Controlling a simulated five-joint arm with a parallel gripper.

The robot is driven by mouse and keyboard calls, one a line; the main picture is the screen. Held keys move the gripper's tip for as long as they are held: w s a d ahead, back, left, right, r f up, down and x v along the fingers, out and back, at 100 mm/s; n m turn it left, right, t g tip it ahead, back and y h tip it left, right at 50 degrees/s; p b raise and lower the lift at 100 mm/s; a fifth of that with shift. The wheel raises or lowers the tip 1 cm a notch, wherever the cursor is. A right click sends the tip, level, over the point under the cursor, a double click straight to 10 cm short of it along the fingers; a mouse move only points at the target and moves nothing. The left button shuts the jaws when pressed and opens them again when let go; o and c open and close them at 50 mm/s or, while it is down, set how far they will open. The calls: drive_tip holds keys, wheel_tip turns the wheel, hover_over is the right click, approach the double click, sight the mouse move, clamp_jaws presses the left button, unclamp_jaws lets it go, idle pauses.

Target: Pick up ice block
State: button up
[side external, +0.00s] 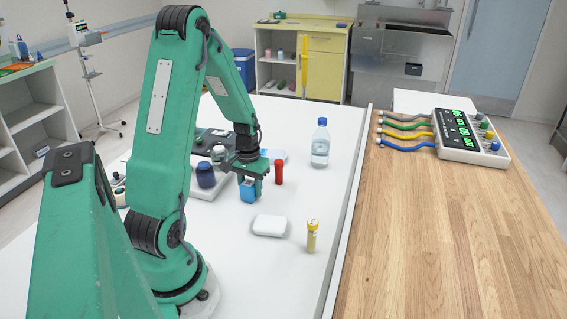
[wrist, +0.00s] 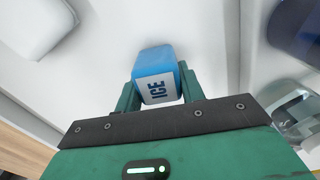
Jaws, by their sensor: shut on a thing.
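The ice block is a small blue block (side external: 248,191) with a white label reading "ICE"; the label shows clearly in the wrist view (wrist: 157,88). My gripper (side external: 249,180) is shut on it, with one green finger on each side in the wrist view (wrist: 160,95). In the side view the block hangs under the gripper above the white table (side external: 290,283); I cannot tell whether its bottom touches the table.
A white soap-like block (side external: 269,225) and a yellow-capped tube (side external: 312,237) are in front. A red cylinder (side external: 279,172) stands just right of the gripper, a dark blue jar (side external: 205,175) to its left. A water bottle (side external: 320,143) stands behind. Free table lies between them.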

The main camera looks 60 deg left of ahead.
sight(250, 181)
drive_tip(key=shift+r, duration=0.15)
drive_tip(key=shift+r, duration=0.85)
wheel_tip(250, 181, up, 2)
drive_tip(key=shift+r, duration=0.15)
drive_tip(key=w+d+r, duration=0.2)
drive_tip(key=d+r, duration=0.4)
drive_tip(key=d, duration=0.5)
drive_tip(key=shift+w+d+r, duration=0.15)
drive_tip(key=shift+d+r, duration=0.1)
drive_tip(key=shift+r, duration=0.1)
